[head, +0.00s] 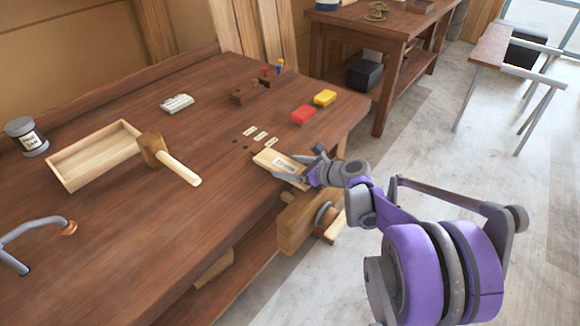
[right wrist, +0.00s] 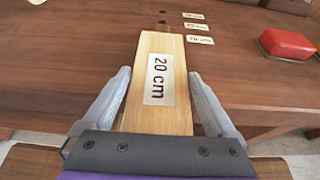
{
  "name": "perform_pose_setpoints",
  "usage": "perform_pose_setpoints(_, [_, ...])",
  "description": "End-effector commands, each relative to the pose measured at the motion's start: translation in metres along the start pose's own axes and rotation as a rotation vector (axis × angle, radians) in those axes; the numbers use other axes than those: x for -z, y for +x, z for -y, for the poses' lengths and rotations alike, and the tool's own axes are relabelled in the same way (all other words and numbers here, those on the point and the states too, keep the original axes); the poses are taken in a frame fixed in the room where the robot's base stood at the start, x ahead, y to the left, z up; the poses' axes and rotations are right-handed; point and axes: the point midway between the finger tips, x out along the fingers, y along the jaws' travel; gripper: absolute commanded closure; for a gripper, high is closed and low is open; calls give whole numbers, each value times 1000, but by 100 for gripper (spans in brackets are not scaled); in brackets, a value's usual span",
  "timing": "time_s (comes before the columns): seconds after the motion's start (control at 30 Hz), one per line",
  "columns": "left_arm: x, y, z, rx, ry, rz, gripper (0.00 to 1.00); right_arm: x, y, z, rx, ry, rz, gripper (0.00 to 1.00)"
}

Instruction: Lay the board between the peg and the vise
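The board (head: 268,160), pale wood with a "20 cm" label, lies flat near the bench's front edge, above the vise (head: 294,222) with its wooden jaw. In the right wrist view the board (right wrist: 160,119) points away from me, its far end near dark holes (right wrist: 162,23) in the bench top. I cannot make out whether a peg stands in one. My right gripper (head: 297,178) is at the board's near end. In the wrist view its fingers (right wrist: 160,75) are either side of the board, with narrow gaps showing. My left gripper is not in view.
Small labels (head: 260,137) lie beside the holes, near a red block (head: 303,115) and a yellow block (head: 325,98). A mallet (head: 153,150) leans at a wooden tray (head: 75,170). A jar (head: 27,138) stands at left. The bench's middle front is clear.

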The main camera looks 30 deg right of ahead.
Motion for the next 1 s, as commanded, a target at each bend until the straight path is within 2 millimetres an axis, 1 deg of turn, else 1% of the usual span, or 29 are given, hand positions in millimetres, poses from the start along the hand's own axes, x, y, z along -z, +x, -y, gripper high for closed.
perform_pose_setpoints(0.27, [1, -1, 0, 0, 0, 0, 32, -1, 0, 0, 0, 0, 0, 0])
perform_pose_setpoints(0.37, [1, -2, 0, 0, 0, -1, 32, -3, -6, 0, 1, 0, 0, 0])
perform_pose_setpoints(0.47, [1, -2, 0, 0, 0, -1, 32, -2, -21, 1, 4, 1, 0, 0])
perform_pose_setpoints(0.7, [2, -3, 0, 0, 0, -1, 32, -2, -73, 1, 5, 2, 0, 0])
perform_pose_setpoints(0.8, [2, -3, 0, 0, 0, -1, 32, -2, -92, 1, 4, 0, 0, 0])
perform_pose_setpoints(0.9, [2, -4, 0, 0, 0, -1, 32, -2, -107, 1, 3, 1, 0, 0])
perform_pose_setpoints(1.0, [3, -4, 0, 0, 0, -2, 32, -2, -116, 1, 2, 1, 0, 0])
